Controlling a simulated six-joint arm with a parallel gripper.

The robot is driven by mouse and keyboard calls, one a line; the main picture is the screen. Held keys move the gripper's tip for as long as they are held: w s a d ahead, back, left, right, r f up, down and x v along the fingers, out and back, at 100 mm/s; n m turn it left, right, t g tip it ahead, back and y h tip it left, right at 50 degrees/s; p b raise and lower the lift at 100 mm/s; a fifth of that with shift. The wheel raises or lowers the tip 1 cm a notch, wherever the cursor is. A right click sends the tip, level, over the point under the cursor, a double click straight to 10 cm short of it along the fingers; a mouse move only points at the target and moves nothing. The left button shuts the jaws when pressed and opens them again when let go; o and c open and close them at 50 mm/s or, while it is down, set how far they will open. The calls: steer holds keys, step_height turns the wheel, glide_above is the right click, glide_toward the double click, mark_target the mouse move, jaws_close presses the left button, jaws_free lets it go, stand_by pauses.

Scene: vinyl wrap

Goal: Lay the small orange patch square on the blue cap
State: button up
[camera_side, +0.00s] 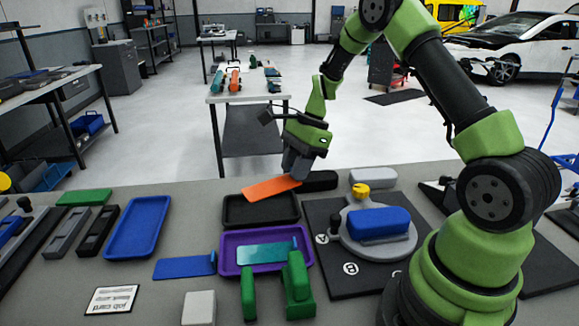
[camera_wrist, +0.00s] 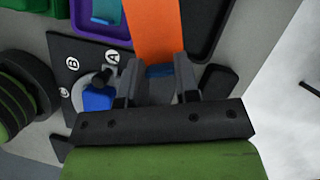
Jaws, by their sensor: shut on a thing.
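The orange patch (camera_side: 270,188) is a thin flat strip. My gripper (camera_side: 295,172) is shut on its right end and holds it above the black tray, slightly tilted. In the wrist view the patch (camera_wrist: 149,30) runs up from my gripper (camera_wrist: 158,82), with a small blue piece between the jaws. The blue cap (camera_side: 378,223) is a rounded block on a round grey fixture with a yellow knob, right of my gripper and apart from the patch. In the wrist view the cap (camera_wrist: 97,98) is partly hidden by my gripper.
The black tray (camera_side: 229,222) lies under the patch. A purple tray (camera_side: 227,265) holds a teal piece. A blue piece (camera_side: 184,268), a blue tray (camera_side: 109,250) and green blocks (camera_side: 298,285) stand nearby. The fixture sits on a black lettered board (camera_side: 318,222).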

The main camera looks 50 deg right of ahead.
steer(key=s+a+n+g+h, duration=0.15)
steer(key=s+n+g, duration=0.55)
steer(key=n, duration=0.9)
step_height(320, 180, up, 3)
steer(key=n+t+h, duration=0.2)
steer(key=n+h, duration=0.4)
steer(key=n, duration=0.9)
glide_above(360, 218)
steer(key=w+a, duration=0.1)
steer(key=shift+f, duration=3.2)
steer(key=shift+f, duration=0.3)
steer(key=o, duration=1.1)
